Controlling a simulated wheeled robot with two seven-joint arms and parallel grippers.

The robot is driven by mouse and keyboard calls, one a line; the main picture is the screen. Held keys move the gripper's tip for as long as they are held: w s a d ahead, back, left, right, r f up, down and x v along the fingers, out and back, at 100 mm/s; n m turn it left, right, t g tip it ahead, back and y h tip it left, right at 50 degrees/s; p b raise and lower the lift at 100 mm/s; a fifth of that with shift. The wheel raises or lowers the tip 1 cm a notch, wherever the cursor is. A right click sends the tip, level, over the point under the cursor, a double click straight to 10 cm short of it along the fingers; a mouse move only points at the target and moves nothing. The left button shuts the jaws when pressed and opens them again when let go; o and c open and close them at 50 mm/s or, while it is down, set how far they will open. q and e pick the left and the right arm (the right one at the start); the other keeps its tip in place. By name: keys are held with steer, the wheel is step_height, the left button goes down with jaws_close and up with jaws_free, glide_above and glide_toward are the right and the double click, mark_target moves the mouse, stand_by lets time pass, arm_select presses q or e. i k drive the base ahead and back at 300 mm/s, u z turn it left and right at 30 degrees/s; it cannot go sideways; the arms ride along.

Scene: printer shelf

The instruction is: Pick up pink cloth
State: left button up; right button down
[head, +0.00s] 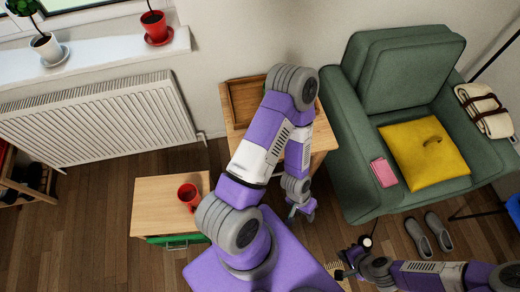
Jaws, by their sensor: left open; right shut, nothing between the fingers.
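The pink cloth (384,172) is a small folded rectangle lying at the left side of the green armchair (352,150), beside the yellow cushion. My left gripper (302,211) is open and empty, low and left of the armchair, apart from the cloth. My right gripper (345,264) is shut and empty at the bottom, below and left of the cloth and clear of it. The cloth is fully in view.
A cream blanket (485,108) hangs over the right armrest. Grey shoes (418,238) stand on the floor. A small table (145,200) with a red mug (188,195) is left.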

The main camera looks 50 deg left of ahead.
mark_target(382, 172)
steer(key=k, duration=0.3)
steer(key=z, duration=0.95)
steer(key=i, duration=0.75)
steer(key=u, duration=2.55)
steer(key=i, duration=0.5)
steer(key=k, duration=0.45)
steer(key=u, duration=0.9)
steer(key=i, duration=0.3)
steer(key=z, duration=2.45)
